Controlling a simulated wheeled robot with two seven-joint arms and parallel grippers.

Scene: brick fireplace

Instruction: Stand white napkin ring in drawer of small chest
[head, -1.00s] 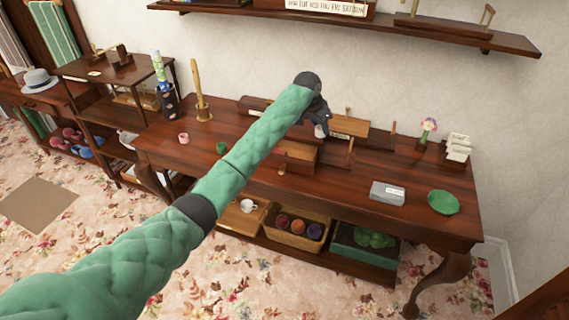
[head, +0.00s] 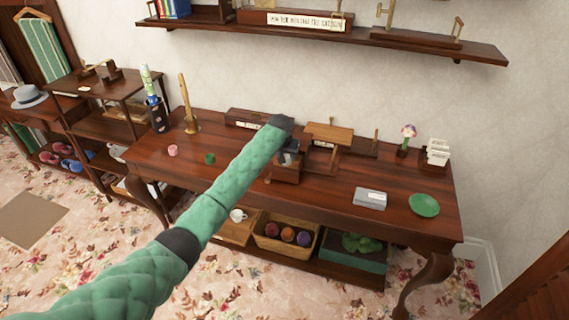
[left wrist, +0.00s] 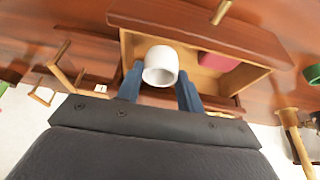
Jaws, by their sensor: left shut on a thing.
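My left gripper (head: 287,156) is over the open drawer (head: 285,175) of the small chest on the table. The left wrist view shows the blue fingers (left wrist: 160,82) shut on the white napkin ring (left wrist: 160,57), its opening partly facing the camera. Behind the ring is the drawer's pale inside (left wrist: 205,80); I cannot tell whether the ring touches the floor. A pinkish-red block (left wrist: 218,62) lies in the drawer beside the ring. The drawer front (left wrist: 190,28) has a brass knob (left wrist: 221,11). My forearm and gripper hide much of the chest in the head view. My right gripper is not in view.
Pink (head: 172,150) and green (head: 209,158) rings stand left on the table. A wooden stand (head: 328,135) is close right of the gripper. The front right tabletop is mostly clear.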

